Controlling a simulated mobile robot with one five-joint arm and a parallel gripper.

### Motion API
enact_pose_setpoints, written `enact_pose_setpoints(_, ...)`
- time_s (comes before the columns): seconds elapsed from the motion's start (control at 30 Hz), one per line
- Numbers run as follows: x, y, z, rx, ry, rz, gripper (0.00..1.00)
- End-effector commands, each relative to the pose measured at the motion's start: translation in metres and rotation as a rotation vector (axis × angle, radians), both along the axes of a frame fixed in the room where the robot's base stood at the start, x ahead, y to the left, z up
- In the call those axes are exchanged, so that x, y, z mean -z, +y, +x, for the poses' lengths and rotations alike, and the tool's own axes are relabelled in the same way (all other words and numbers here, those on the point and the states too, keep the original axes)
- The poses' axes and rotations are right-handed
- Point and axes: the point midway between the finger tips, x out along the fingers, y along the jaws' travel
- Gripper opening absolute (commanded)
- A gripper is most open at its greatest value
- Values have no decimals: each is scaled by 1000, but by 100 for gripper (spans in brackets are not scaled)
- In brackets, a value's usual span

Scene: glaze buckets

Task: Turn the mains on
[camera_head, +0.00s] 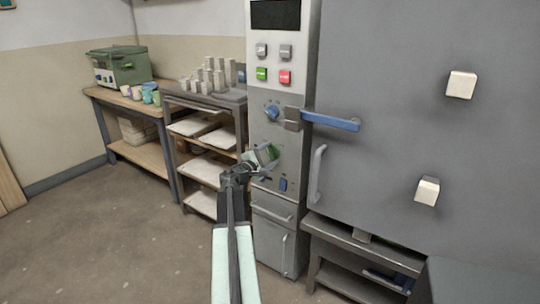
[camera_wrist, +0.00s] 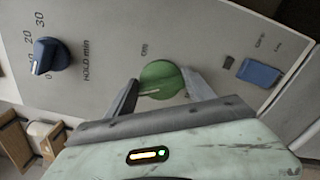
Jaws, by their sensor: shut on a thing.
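The knob also shows in the head view (camera_head: 271,152), partly behind my gripper. My gripper (camera_wrist: 160,88) is shut on the green knob, one finger on each side; it is also in the head view (camera_head: 259,161). A blue rocker switch (camera_wrist: 258,73) sits on the same panel to the right; it appears low on the panel in the head view (camera_head: 283,184).
A blue dial (camera_wrist: 50,56) marked "HOLD min" is left of the knob. A shelf rack (camera_head: 205,98) with white slabs stands left. The floor (camera_head: 110,240) is clear.

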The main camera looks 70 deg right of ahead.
Motion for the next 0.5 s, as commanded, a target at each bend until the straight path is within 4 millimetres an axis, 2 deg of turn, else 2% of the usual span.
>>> enact_pose_setpoints(0.5, 4, 1, -2, 3, -477, -123, 21)
